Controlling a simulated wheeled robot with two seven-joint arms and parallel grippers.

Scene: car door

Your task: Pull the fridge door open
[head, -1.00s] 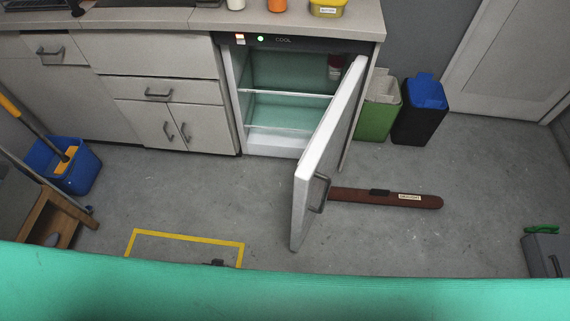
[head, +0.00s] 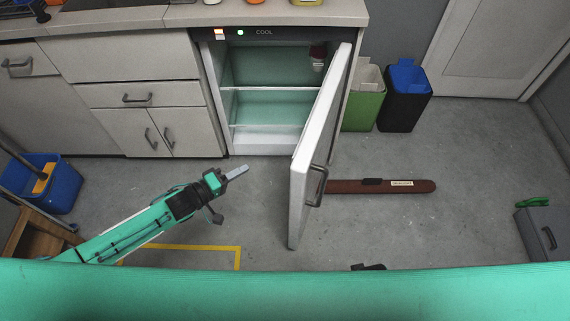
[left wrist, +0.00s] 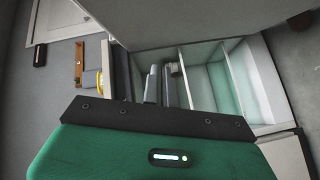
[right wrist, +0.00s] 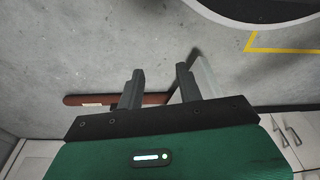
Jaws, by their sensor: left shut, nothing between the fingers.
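The fridge (head: 270,140) under the counter stands open, its green-lined shelves showing. Its white door (head: 318,140) is swung well out toward me. The door's grey handle (head: 317,186) is on its outer right side, near the free edge. My left gripper (head: 243,171) is shut and empty, left of the door and in front of the fridge opening, apart from both. In the left wrist view its fingers (left wrist: 158,85) are together, with the fridge shelves (left wrist: 205,75) beyond. My right gripper (right wrist: 158,85) is open and empty, with part of a pale panel beside one finger.
A brown bar-like object (head: 385,186) lies on the floor right of the door. A green bin (head: 362,105) and a dark bin (head: 402,110) stand right of the fridge. A blue bucket (head: 55,185) is at left. A grey box (head: 540,235) is at right.

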